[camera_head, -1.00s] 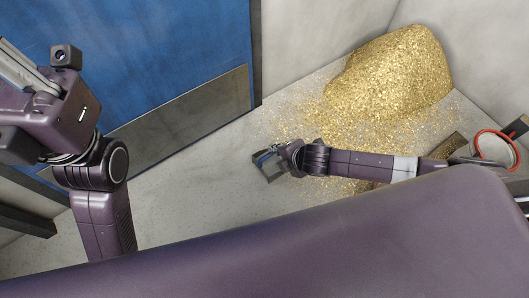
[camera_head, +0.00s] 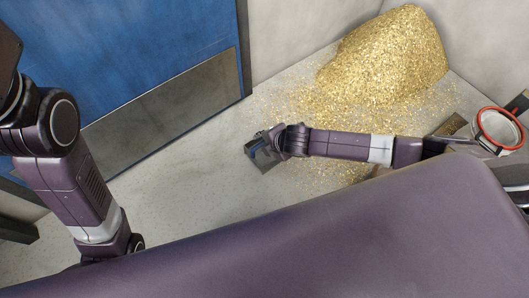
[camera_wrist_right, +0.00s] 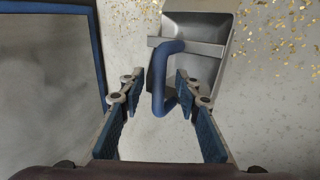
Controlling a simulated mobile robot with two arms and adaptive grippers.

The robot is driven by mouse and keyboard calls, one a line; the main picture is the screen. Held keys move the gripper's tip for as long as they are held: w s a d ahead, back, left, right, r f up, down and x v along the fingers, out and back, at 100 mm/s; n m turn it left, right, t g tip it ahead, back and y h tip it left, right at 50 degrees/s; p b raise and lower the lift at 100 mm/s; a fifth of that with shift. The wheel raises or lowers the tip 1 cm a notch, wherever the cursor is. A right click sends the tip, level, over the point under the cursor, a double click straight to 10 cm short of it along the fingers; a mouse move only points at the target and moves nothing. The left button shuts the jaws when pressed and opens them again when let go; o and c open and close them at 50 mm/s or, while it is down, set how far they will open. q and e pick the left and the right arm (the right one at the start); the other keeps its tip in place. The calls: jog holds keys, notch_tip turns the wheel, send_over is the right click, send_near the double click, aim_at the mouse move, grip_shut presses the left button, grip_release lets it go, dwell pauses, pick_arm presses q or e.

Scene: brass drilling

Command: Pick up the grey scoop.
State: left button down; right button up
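The grey scoop (camera_wrist_right: 195,30) shows in the right wrist view as a shallow grey pan with a blue handle (camera_wrist_right: 158,75) pointing toward me. My right gripper (camera_wrist_right: 158,92) is open, with one finger on each side of the handle. My left gripper is outside the head view; only the left arm shows.
A large pile of gold flakes (camera_head: 390,60) lies at the back right against the walls, with loose flakes around it. A blue door (camera_head: 110,50) with a grey kick plate (camera_head: 165,115) stands at the left. A red-rimmed container (camera_head: 499,128) is at the right. Floor left of the scoop is clear.

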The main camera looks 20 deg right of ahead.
grip_shut()
jog(key=shift+w, duration=0.1)
dwell(0.7)
